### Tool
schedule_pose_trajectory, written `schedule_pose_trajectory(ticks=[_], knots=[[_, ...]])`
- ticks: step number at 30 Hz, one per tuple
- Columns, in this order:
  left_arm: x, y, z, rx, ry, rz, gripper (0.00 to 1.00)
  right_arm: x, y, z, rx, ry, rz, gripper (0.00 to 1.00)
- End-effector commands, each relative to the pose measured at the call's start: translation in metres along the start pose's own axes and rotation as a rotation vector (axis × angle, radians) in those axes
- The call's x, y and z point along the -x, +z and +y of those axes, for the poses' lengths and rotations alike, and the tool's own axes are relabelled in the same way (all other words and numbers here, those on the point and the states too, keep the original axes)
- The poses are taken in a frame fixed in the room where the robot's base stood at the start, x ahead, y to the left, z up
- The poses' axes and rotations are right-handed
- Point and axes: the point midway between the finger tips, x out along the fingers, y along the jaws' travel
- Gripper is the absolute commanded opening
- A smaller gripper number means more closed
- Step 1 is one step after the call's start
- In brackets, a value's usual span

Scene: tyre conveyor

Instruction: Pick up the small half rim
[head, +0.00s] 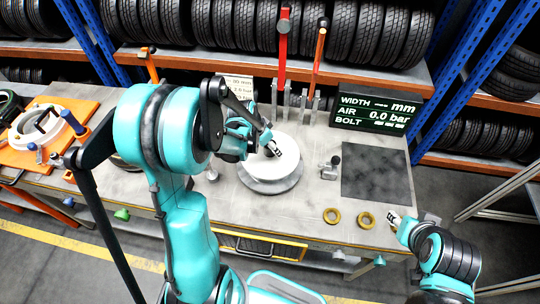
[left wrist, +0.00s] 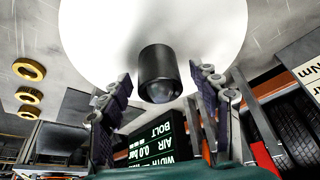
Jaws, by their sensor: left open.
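A white round disc (head: 272,162) lies on a grey round base on the workbench; it looks like the half rim, but I cannot tell its size class. My left gripper (head: 270,143) is over the disc, close to its middle. In the left wrist view the disc (left wrist: 95,35) fills the top, with a dark cylinder (left wrist: 158,72) at its lower middle. The fingers of my left gripper (left wrist: 160,82) are spread on both sides of the cylinder, with gaps. My right gripper (head: 396,219) is at the bench's front right edge, away from the disc; its jaw gap is unclear.
A dark square mat (head: 375,172) and a display (head: 375,110) are at right. Upright red-handled tools (head: 283,50) stand behind the disc. An orange stand with a white ring (head: 38,128) is at left. Tyre racks line the back.

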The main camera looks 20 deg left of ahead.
Motion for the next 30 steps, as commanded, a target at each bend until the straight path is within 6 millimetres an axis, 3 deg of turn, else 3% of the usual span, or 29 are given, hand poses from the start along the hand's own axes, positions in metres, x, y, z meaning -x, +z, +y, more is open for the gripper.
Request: schedule_pose_trajectory(ticks=[6, 8, 13, 14, 25, 30], knots=[[-0.001, 0.000, 0.000, 0.000, 0.000, 0.000, 0.62, 0.000, 0.000, 0.000, 0.000, 0.000, 0.000, 0.40], [-0.001, 0.000, 0.000, 0.000, 0.000, 0.000, 0.49, 0.000, 0.000, 0.000, 0.000, 0.000, 0.000, 0.40], [-0.001, 0.000, 0.000, 0.000, 0.000, 0.000, 0.04, 0.000, 0.000, 0.000, 0.000, 0.000, 0.000, 0.40], [-0.001, 0.000, 0.000, 0.000, 0.000, 0.000, 0.00, 0.000, 0.000, 0.000, 0.000, 0.000, 0.000, 0.40], [0.001, -0.001, 0.000, 0.001, 0.000, 0.002, 0.00, 0.001, -0.001, 0.000, 0.000, 0.000, 0.000, 0.40], [0.011, -0.006, 0.000, 0.001, 0.000, 0.002, 0.00, 0.003, -0.002, 0.000, 0.000, 0.000, 0.000, 0.40]])
